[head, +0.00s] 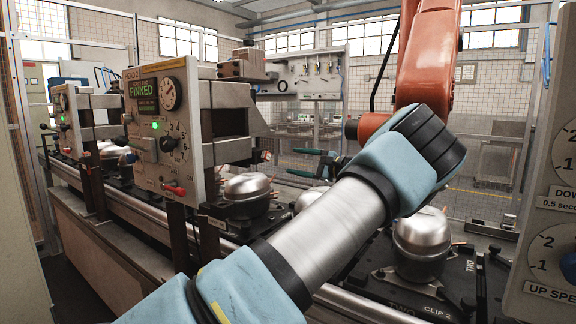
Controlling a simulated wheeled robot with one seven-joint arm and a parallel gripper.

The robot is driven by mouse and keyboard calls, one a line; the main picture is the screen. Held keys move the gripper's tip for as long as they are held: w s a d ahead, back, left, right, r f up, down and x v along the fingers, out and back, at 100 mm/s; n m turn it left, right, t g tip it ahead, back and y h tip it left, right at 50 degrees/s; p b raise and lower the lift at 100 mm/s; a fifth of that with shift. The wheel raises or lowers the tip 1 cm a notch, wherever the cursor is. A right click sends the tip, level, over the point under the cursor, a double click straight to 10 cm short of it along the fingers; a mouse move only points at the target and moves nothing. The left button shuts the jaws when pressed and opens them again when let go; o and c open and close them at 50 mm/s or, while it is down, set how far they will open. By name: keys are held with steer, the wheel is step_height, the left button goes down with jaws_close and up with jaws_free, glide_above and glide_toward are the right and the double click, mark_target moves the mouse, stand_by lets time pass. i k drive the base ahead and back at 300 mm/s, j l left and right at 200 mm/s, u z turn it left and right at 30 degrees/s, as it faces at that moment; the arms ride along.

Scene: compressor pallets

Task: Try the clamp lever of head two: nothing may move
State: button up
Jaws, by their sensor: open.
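The head two panel (164,125) stands upright at left of the head view. Its green display reads PINNED, and a round gauge, a lit green lamp and a black dial are on its face. A red-handled lever (174,189) sticks out low on the panel. A dark-handled lever (126,142) sits at its left edge; I cannot tell which is the clamp lever. My gripper (291,161) is right of the panel, apart from it, partly hidden behind my arm. Its two green-tipped fingers are open, point left and show nothing between them.
Silver compressors stand on dark pallets along the conveyor, one behind head two (247,188) and one at right (421,232). Another head panel (66,115) is farther left. A panel with speed dials (550,215) closes the right edge. Mesh fencing stands behind.

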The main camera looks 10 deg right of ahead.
mark_target(120, 140)
steer(key=k+j, duration=0.75)
steer(key=k, duration=0.1)
